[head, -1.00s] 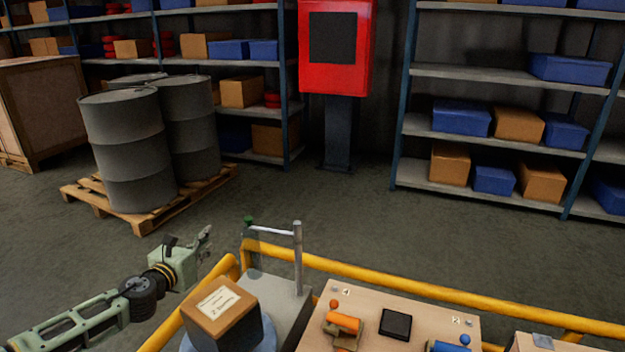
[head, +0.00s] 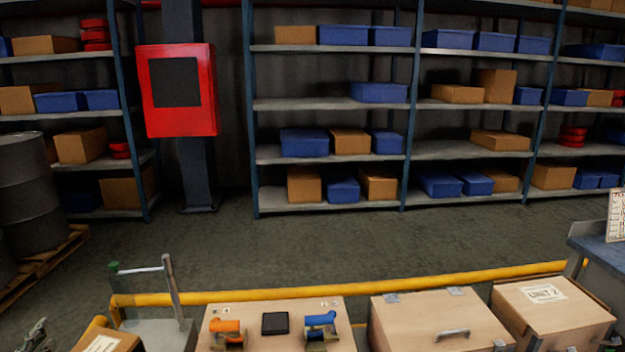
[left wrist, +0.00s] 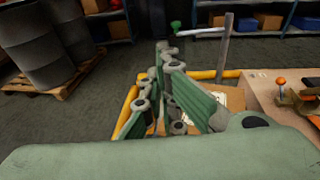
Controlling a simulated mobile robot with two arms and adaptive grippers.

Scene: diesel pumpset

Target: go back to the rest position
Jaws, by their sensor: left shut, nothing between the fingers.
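My left gripper (head: 38,330) shows only in part at the bottom left corner of the head view, left of a labelled brown box. In the left wrist view my left gripper (left wrist: 168,55) points away over the yellow rail (left wrist: 205,74), its two green ribbed fingers closed together with nothing between them. The brown box (left wrist: 235,98) there is partly hidden behind a finger. My right gripper is in neither view.
A yellow rail (head: 420,282) borders the bench area. A metal post (head: 172,285) stands upright near the left.

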